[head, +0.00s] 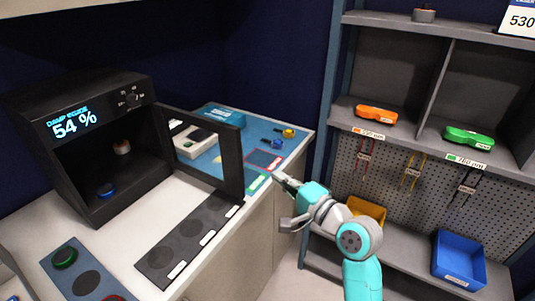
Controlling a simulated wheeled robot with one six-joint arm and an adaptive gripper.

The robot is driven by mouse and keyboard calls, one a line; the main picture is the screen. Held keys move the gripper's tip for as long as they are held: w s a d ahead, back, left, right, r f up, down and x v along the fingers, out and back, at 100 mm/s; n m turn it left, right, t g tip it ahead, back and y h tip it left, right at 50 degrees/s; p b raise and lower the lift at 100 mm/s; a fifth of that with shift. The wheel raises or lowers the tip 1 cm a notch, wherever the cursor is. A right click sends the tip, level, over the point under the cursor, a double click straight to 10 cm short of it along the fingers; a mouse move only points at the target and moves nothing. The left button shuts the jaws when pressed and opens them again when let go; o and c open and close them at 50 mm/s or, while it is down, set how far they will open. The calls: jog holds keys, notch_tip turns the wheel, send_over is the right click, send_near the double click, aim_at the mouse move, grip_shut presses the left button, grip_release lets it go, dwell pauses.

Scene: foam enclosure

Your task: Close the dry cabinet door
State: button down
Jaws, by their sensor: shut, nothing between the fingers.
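The dry cabinet (45,165) is a black box at the left of the white counter, with a lit display reading 54 %. Its door (232,165), a black frame around a clear window, stands open, swung out to the right from the cabinet's right side. The cabinet's inside is exposed, with a blue-topped item (107,190) and a pale item (122,147) in it. My gripper (279,178) is shut and empty, to the right of the door's free edge and apart from it, near the counter's right edge.
A dark strip with round spots (188,244) lies on the counter before the door. A blue mat (292,139) with small items lies behind the door. A shelf rack with a pegboard (400,165) and bins, including a blue bin (459,258), stands at right.

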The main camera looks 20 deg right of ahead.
jog(key=d+r+x, duration=0.1)
jog(key=x, duration=0.9)
jog(key=shift+s+a, duration=0.45)
jog(key=shift+a, duration=0.4)
jog(key=shift+s+a, duration=0.45)
jog(key=shift+a, duration=0.35)
jog(key=shift+a, duration=0.1)
